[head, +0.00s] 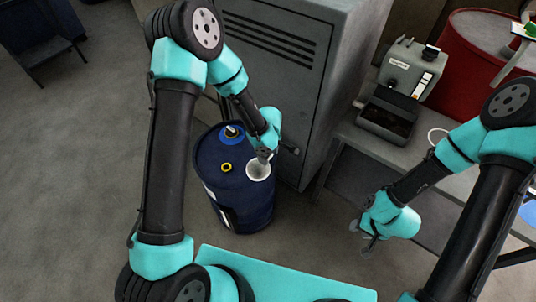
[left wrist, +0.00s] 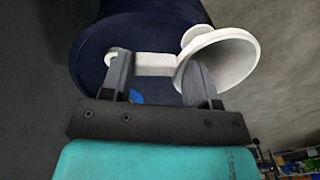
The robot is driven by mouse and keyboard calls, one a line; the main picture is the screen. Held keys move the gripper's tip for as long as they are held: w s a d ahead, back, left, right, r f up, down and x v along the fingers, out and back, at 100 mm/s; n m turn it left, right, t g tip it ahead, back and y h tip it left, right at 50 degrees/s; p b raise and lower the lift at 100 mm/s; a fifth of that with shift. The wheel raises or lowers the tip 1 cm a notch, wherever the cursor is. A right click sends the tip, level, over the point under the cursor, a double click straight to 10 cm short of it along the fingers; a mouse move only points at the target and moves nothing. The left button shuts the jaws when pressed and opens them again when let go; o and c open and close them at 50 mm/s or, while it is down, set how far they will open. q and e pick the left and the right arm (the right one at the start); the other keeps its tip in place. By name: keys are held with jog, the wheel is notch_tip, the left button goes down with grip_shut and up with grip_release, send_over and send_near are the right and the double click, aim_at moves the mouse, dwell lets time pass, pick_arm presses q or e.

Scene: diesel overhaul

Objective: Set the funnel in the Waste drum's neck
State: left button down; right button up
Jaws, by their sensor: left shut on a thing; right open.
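The dark blue Waste drum (head: 245,200) stands upright on the floor in front of a grey cabinet. Its top carries a blue cap (head: 231,133) and a small yellow ring (head: 226,167). The white funnel (head: 258,170) is over the right part of the drum top. My left gripper (head: 264,154) is shut on the funnel; in the left wrist view the fingers close on the bar beside the funnel's cone (left wrist: 222,60). I cannot tell whether the funnel's spout sits in an opening. My right gripper (head: 367,238) is open and empty above the floor, right of the drum.
The grey cabinet (head: 275,60) stands right behind the drum. A grey bench (head: 365,150) holds a small grey machine (head: 405,70) on the right. A red drum (head: 470,45) is at the back right.

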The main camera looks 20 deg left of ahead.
pick_arm(q)
jog(key=shift+a, duration=0.1)
jog(key=a+r+m, duration=0.2)
jog(key=a+m, duration=0.1)
jog(key=a, duration=0.3)
jog(key=w+a+r+m+g+y, duration=0.1)
jog(key=a+r+m, duration=0.1)
jog(key=a, duration=0.4)
jog(key=shift+a+r+m, duration=0.15)
jog(key=shift+a+m, duration=0.1)
jog(key=shift+m, duration=0.25)
notch_tip(320, 180, down, 7)
dwell(0.5)
jog(key=shift+f, duration=0.9)
dwell(1.1)
dwell(0.5)
